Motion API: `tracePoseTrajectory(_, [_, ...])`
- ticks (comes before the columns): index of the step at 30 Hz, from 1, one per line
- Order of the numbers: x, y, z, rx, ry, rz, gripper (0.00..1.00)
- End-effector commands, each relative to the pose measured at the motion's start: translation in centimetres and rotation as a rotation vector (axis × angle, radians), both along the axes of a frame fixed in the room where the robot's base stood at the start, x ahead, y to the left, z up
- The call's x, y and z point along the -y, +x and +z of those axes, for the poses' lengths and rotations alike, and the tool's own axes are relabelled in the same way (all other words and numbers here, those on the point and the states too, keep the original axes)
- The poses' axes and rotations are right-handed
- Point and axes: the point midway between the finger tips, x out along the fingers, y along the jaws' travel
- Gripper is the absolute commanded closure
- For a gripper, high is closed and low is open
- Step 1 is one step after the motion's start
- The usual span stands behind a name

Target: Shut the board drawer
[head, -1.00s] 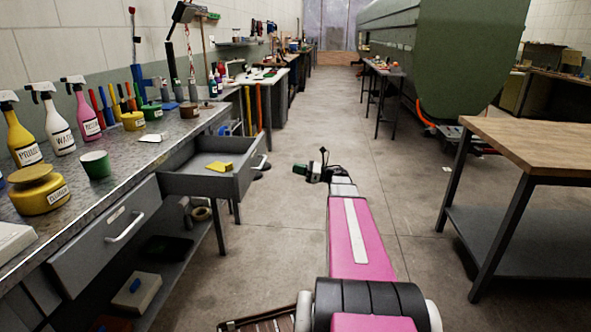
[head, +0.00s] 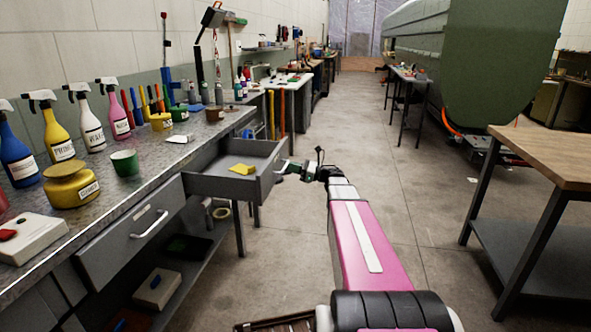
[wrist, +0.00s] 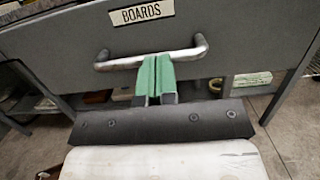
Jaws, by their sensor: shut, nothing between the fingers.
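The board drawer (head: 222,184) is a grey drawer pulled out from the workbench, with a yellow item (head: 242,169) lying inside. Its front (wrist: 220,28) fills the top of the wrist view, with a label reading BOARDS (wrist: 141,13) and a silver bar handle (wrist: 187,53). My gripper (wrist: 155,62) has green fingertips pressed together with nothing between them. The tips overlap the middle of the handle in the wrist view; I cannot tell if they touch it. In the head view my gripper (head: 284,167) is at the drawer's front, on its right side.
The workbench top (head: 147,166) holds several spray bottles, a yellow pot (head: 72,186) and a green cup (head: 125,162). A second drawer (head: 130,232) nearer me is shut. A wood-topped table (head: 550,158) stands at the right. The floor between is clear.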

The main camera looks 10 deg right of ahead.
Motion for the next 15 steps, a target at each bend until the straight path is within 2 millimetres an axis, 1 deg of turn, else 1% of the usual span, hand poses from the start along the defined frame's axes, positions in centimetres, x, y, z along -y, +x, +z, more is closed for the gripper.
tracePoseTrajectory(8, [-0.4,0.2,0.0,0.000,0.000,0.001,1.00])
tracePoseTrajectory(11, [-1.2,0.5,0.0,0.000,0.000,0.002,1.00])
tracePoseTrajectory(14, [-2.5,1.2,0.0,0.000,0.000,0.002,1.00])
tracePoseTrajectory(15, [-3.2,1.5,0.0,0.001,0.000,0.004,1.00])
